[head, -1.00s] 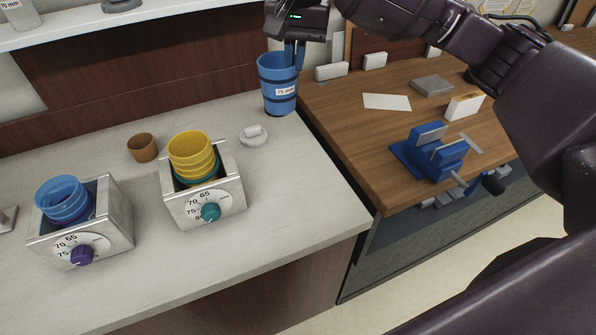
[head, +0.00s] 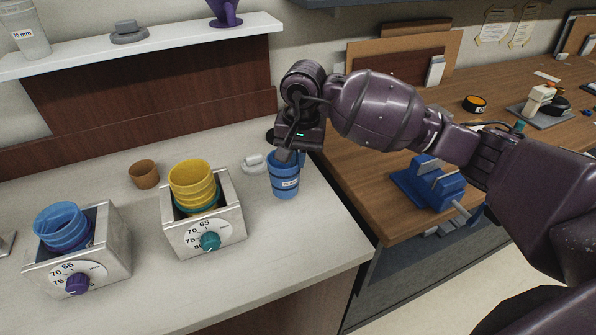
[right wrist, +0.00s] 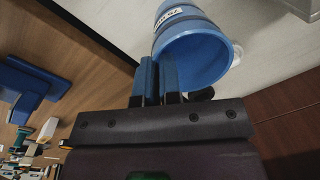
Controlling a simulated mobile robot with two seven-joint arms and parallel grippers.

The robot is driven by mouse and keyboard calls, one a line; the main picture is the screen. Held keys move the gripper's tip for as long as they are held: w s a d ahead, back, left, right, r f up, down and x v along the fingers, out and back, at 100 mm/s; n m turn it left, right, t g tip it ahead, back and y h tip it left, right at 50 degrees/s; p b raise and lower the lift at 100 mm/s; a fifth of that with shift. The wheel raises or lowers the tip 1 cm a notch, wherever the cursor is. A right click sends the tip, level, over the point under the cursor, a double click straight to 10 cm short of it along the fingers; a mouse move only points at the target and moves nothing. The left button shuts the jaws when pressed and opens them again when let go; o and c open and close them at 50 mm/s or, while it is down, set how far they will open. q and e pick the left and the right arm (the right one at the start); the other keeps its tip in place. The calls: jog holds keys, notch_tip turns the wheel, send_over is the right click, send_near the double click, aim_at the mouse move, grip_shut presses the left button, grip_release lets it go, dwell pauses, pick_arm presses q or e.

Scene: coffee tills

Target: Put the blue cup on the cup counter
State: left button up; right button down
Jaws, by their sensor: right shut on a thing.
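The blue cup (head: 283,181) has a white printed label and is upright at the right end of the pale counter (head: 290,260). My right gripper (head: 290,158) is shut on the cup's wall at its rim, coming from above and right. In the right wrist view the cup's open mouth (right wrist: 205,60) shows beside the fingers (right wrist: 158,82). The cup is low over the counter or on it; I cannot tell whether its base touches. My left gripper is not in view.
A small grey-white item (head: 254,164) lies just left of the cup. Metal boxes with dials hold yellow cups (head: 192,180) and blue cups (head: 62,226). A brown cup (head: 143,174) stands behind. A wooden bench with a blue vise (head: 430,190) is at right. The front counter is clear.

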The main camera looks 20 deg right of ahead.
send_over(297, 190)
notch_tip(297, 190, down, 4)
jog(key=shift+d+f, duration=0.1)
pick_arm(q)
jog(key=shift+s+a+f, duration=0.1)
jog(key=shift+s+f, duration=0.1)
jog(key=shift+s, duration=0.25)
pick_arm(e)
jog(key=shift+f, duration=0.1)
jog(key=shift+f, duration=0.2)
jog(key=c, duration=1.3)
grip_release()
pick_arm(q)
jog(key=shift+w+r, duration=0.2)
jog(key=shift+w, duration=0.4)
